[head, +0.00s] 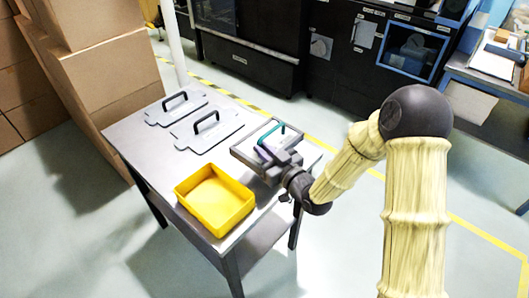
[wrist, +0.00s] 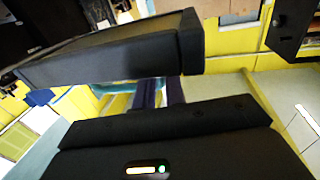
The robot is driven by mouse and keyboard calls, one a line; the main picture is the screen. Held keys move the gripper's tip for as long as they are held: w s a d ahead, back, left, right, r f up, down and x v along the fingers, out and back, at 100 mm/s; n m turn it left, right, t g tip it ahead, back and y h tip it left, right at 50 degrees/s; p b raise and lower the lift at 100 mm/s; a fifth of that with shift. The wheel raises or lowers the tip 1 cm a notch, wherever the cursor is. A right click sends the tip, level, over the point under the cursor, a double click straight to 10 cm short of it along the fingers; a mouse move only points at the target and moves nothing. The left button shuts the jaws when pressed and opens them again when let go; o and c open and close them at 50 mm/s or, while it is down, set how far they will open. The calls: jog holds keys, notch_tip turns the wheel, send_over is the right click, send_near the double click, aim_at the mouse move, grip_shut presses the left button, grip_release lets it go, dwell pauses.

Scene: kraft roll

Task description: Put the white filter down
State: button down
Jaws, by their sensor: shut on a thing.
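The white filter (head: 246,149) is a pale panel in a grey frame, at the right end of the grey table in the head view. A teal handle (head: 281,127) shows on it; teal also shows in the wrist view (wrist: 118,87). My gripper (head: 270,146) is shut on the filter, with its purple fingers at the teal handle. My gripper and arm hide part of the filter. I cannot tell whether its underside touches the table (head: 147,155). In the wrist view the purple fingers (wrist: 158,92) show between dark shapes; the pale panel is not clear there.
A yellow tray (head: 186,187), seemingly empty, sits at the table's front edge. Two grey plates with black handles lie toward the back left, a nearer one (head: 190,140) and a farther one (head: 163,116). Cardboard boxes (head: 100,75) stand left of the table. Bare tabletop shows left of the tray.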

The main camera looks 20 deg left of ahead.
dwell(0.3)
jog(key=w+d+f+m+t+h+p, duration=0.2)
jog(key=w+d+t+p, duration=0.1)
jog(key=d, duration=0.5)
jog(key=w+d+f+m+t+h+p, duration=0.2)
jog(key=w+d+f+h+p, duration=0.15)
jog(key=d, duration=0.35)
jog(key=s+d+f+m+t+h+p, duration=0.1)
jog(key=d+m+h+p, duration=0.2)
jog(key=d, duration=0.6)
jog(key=s+d+f+m+t+h+p, duration=0.1)
jog(key=d+m+t+h+p, duration=0.1)
jog(key=d+h, duration=0.4)
jog(key=d+m+p, duration=0.1)
jog(key=d+m, duration=0.1)
jog(key=d, duration=0.2)
jog(key=shift+s+d+f+p, duration=0.2)
jog(key=shift+s+p, duration=0.15)
jog(key=shift+s, duration=0.05)
jog(key=shift+f+h, duration=0.1)
jog(key=shift+h, duration=0.15)
